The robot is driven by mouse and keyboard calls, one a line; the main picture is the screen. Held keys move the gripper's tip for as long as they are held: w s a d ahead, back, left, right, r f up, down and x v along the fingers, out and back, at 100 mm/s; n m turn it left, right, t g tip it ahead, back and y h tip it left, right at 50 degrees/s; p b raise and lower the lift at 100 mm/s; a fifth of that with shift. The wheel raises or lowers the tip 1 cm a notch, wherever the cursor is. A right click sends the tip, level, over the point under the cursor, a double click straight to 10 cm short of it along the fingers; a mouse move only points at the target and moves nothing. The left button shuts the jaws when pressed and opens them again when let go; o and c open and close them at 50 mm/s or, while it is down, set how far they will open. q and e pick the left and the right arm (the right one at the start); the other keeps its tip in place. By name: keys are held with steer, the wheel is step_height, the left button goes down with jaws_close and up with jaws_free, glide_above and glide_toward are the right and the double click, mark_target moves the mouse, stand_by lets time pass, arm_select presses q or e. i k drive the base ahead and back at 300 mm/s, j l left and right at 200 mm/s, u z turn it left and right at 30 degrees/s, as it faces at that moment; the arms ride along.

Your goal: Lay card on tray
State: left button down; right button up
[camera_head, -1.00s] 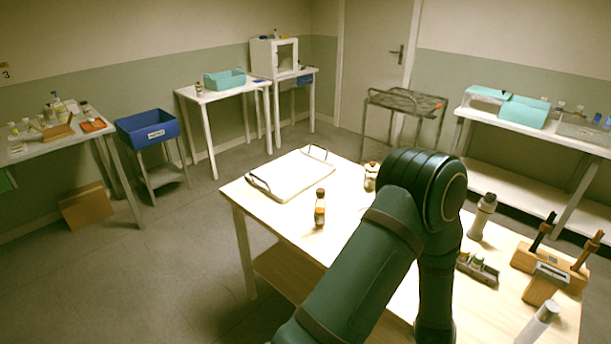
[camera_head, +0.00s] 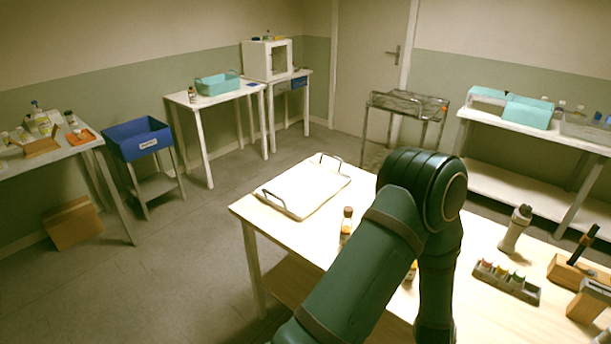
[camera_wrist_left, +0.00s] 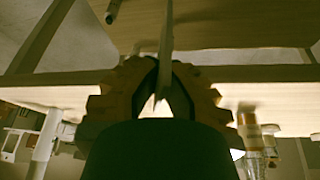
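The white tray (camera_head: 308,188) with dark handles at both ends lies flat at the far left of the pale wooden table (camera_head: 270,217). Its top looks bare. In the left wrist view, my left gripper (camera_wrist_left: 163,64) has its fingers closed around a thin pale sheet (camera_wrist_left: 166,35), seen edge-on, which looks like the card. Its face and any print are not visible. My green arm crosses the head view in front of the table, and its hand is out of that picture. My right gripper is in neither view.
A brown bottle (camera_head: 346,223) stands between the tray and my arm. A rack with coloured caps (camera_head: 507,282), a pale grey upright thing (camera_head: 516,228) and a wooden block (camera_head: 575,272) stand on the right. A blue bin (camera_head: 138,140) stands beyond, across open floor.

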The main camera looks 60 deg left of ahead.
mark_target(306, 188)
steer(key=k+j, duration=0.1)
steer(key=j, duration=0.3)
steer(key=k+j+z, duration=0.1)
steer(key=j, duration=0.3)
steer(key=k+j, duration=0.15)
steer(key=j, duration=0.25)
steer(key=k+j+z, duration=0.15)
steer(key=j, duration=0.3)
steer(key=k+j, duration=0.1)
steer(key=j, duration=0.25)
steer(key=k+j+z, duration=0.1)
steer(key=j, duration=0.3)
steer(key=k+j, duration=0.2)
steer(key=j, duration=0.2)
steer(key=k+j+z, duration=0.1)
steer(key=j, duration=0.25)
